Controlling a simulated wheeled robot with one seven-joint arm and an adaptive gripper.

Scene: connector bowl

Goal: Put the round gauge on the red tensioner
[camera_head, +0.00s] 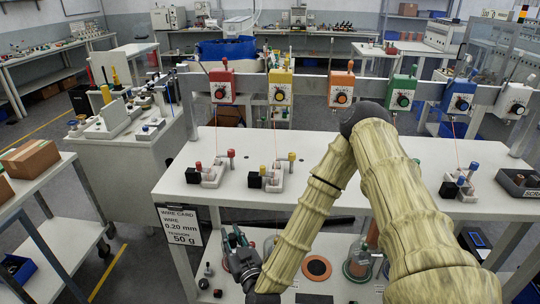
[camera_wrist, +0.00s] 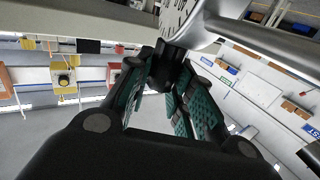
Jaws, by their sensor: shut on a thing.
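The red tensioner (camera_head: 222,86) hangs at the left end of the rail behind the white table, with a dark round dial on its face. My gripper (camera_head: 234,238) is low at the table's front edge, in front of the lower shelf. In the wrist view, my gripper (camera_wrist: 165,75) has its teal-padded fingers closed on a black part of the round gauge. The gauge (camera_wrist: 179,20) shows a white face with black tick marks and a shiny metal rim, cut off by the top edge. In the head view I cannot make out the gauge clearly.
Yellow (camera_head: 280,87), orange (camera_head: 341,89), green (camera_head: 403,92), blue (camera_head: 458,97) and white (camera_head: 513,101) tensioners share the rail. Small peg fixtures (camera_head: 210,174) stand on the white table (camera_head: 330,150). A wire card (camera_head: 181,226) hangs at its front left. The lower shelf holds an orange disc (camera_head: 317,268).

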